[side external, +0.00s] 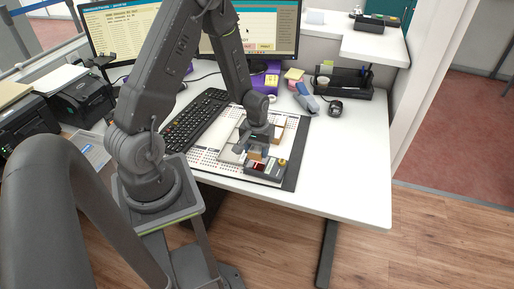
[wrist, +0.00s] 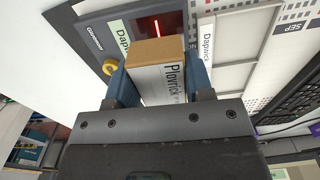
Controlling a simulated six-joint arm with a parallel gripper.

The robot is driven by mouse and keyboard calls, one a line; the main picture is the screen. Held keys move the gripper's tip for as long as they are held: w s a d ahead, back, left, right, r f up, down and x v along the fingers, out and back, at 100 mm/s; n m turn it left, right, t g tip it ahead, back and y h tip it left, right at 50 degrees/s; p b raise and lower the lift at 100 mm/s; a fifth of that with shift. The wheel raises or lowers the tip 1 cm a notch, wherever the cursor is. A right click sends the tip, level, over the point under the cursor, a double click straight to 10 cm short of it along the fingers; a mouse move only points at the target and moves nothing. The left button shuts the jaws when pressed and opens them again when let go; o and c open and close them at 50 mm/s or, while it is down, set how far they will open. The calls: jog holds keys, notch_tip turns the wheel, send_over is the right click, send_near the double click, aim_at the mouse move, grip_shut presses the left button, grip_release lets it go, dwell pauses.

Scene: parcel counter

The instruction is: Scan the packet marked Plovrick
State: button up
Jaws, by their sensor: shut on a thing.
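The packet marked Plovrick (wrist: 158,72) is a small tan box with a white label bearing its name. My gripper (wrist: 160,88) is shut on it, with a blue finger on each side. In the side external view, my gripper (side external: 255,146) holds the tan packet (side external: 255,154) close to the dark scanner unit (side external: 262,170). In the wrist view, the scanner's dark red window (wrist: 157,27) shows a bright red line just beyond the packet. Whether the packet is over the window or beside it is hard to tell. The label's lower part is hidden by my gripper.
A yellow round button (side external: 283,162) is on the scanner's right end. A pale tray with a Dapwick label (wrist: 207,42) adjoins the scanner. A keyboard (side external: 195,120) lies left. The desk's right front (side external: 350,190) is clear.

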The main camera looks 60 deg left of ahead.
jog(key=shift+r, duration=0.1)
jog(key=shift+r, duration=4.4)
